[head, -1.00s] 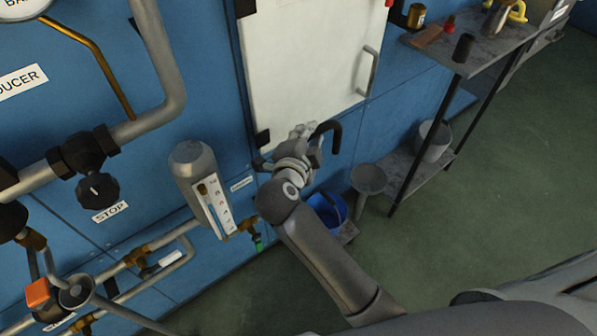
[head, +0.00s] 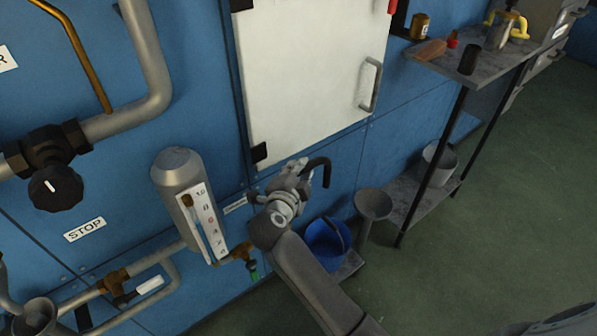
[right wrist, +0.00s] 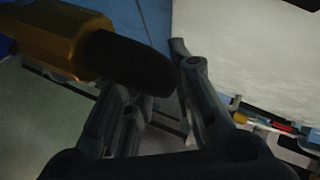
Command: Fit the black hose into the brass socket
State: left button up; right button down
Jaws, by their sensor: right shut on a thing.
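My right gripper (head: 297,176) is in the middle of the head view, in front of the blue wall below the white door. It is shut on the black hose (head: 321,166), whose curved end sticks out to the right and bends down. In the right wrist view the thick black hose (right wrist: 130,62) shows close up beside the fingers, with a brass-coloured piece (right wrist: 55,38) at its left end. In the head view a brass fitting with a green tip (head: 241,251) sits low on the wall, left of the gripper. I cannot tell which brass part is the socket. My left gripper is not in view.
A grey cylinder with a scale (head: 178,170) stands out from the wall left of my arm. A blue bucket (head: 327,244) and a grey funnel (head: 373,205) stand below right. A metal shelf (head: 490,62) is at the right. Open floor lies at the lower right.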

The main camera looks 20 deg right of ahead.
jog(key=shift+r, duration=0.1)
jog(key=shift+p, duration=0.6)
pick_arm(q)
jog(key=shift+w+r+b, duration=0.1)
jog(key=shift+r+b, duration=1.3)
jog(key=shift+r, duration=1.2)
pick_arm(e)
jog(key=shift+f, duration=2.95)
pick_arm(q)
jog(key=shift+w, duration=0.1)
